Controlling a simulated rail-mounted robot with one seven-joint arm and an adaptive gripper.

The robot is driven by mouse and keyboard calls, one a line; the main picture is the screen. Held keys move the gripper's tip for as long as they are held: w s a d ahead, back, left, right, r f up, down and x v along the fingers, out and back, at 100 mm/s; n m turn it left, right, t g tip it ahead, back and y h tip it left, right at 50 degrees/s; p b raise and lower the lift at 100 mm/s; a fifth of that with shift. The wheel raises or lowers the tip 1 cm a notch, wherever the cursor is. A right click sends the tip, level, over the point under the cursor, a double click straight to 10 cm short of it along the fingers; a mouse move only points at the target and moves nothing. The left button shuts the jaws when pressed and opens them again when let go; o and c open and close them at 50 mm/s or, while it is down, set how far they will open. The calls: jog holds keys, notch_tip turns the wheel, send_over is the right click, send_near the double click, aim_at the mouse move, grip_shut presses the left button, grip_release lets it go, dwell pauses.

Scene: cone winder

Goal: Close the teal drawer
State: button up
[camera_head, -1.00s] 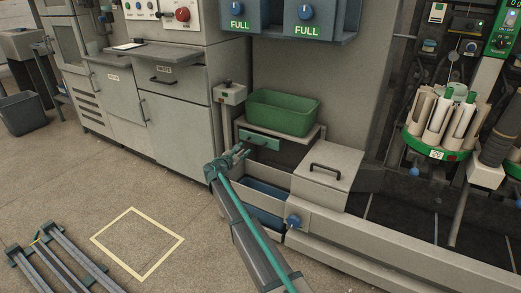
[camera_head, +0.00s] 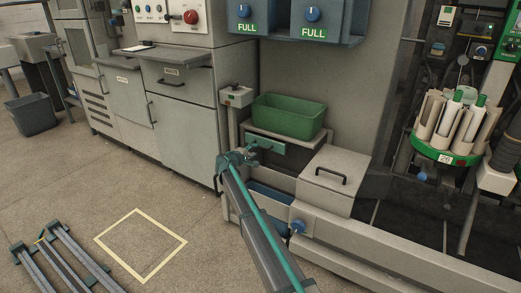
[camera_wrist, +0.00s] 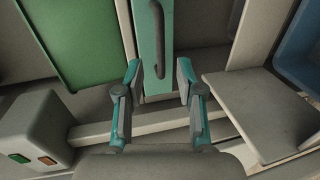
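The teal drawer (camera_head: 270,147) sits under the shelf that carries the green bin. Its flat teal front (camera_wrist: 148,62) and dark curved handle (camera_wrist: 158,38) fill the top middle of the wrist view. How far the drawer stands out is hard to tell. My gripper (camera_head: 247,157) is just in front of the drawer, at the left end of its front in the head view. In the wrist view my gripper (camera_wrist: 158,72) is open, one finger on each side of the drawer front, with nothing held. Contact with the drawer cannot be told.
The green bin (camera_head: 288,117) stands on the shelf above. A grey lidded box (camera_head: 333,180) is at the right, and a blue bin (camera_head: 270,199) lies below. A small switch box (camera_head: 236,96) is at the left. Open floor with a yellow square (camera_head: 140,243) lies to the left.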

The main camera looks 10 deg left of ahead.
jog(key=b+x, duration=0.2)
jog(key=x, duration=0.5)
jog(key=shift+w+f, duration=0.1)
jog(key=shift+w, duration=0.05)
grip_shut()
